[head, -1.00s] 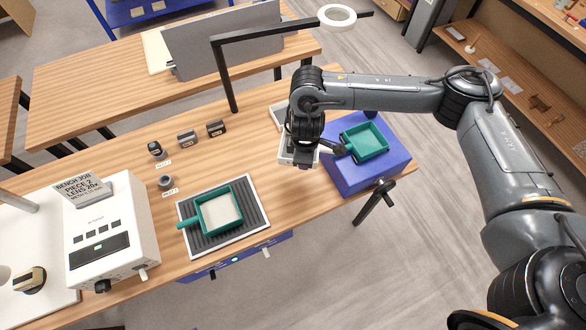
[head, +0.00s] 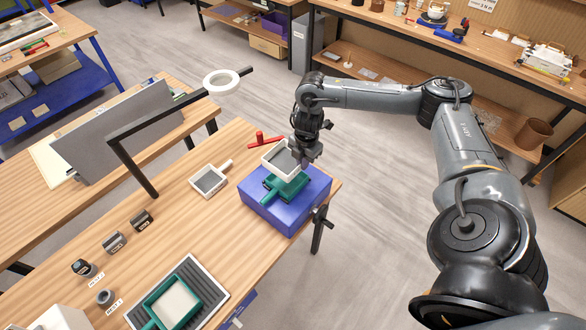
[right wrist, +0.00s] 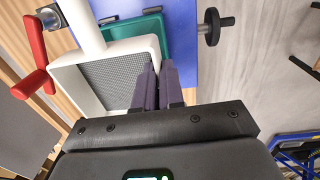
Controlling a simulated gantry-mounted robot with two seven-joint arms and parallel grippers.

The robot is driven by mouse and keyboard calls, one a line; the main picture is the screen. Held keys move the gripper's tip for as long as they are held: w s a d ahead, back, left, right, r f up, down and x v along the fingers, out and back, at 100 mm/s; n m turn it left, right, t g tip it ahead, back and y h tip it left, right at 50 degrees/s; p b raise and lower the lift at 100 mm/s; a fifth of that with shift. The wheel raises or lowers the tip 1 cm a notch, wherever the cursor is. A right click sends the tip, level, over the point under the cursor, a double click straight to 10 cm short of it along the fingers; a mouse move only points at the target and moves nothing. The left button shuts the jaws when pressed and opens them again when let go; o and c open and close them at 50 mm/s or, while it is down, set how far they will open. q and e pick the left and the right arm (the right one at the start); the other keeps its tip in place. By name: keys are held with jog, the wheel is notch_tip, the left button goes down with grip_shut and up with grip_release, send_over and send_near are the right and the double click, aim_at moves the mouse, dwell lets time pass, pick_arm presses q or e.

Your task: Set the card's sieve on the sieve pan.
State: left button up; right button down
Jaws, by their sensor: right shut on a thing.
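My right gripper (head: 301,158) is shut on the wall of a white square sieve (head: 277,162) with grey mesh. In the right wrist view the fingers (right wrist: 156,92) pinch the wall of this sieve (right wrist: 75,82), and its white handle points away. A teal pan with a handle (head: 270,196) lies on a blue block (head: 253,215). The held sieve is above this pan, partly covering it and offset toward the back; the exact gap is hard to tell. The pan also shows behind the sieve in the right wrist view (right wrist: 150,27). The job card and left gripper are out of view.
Another white sieve (head: 209,181) lies on the table left of the block. A red lever (head: 262,140) stands behind the block. A teal tray of pale material (head: 163,318) sits on a dark ribbed mat (head: 207,285). A ring lamp (head: 221,80) overhangs the table.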

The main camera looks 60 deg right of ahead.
dwell(0.4)
jog(key=shift+d, duration=0.1)
jog(key=shift+f+b, duration=1.4)
jog(key=shift+f, duration=1.5)
jog(key=shift+p, duration=0.55)
jog(key=shift+f, duration=0.2)
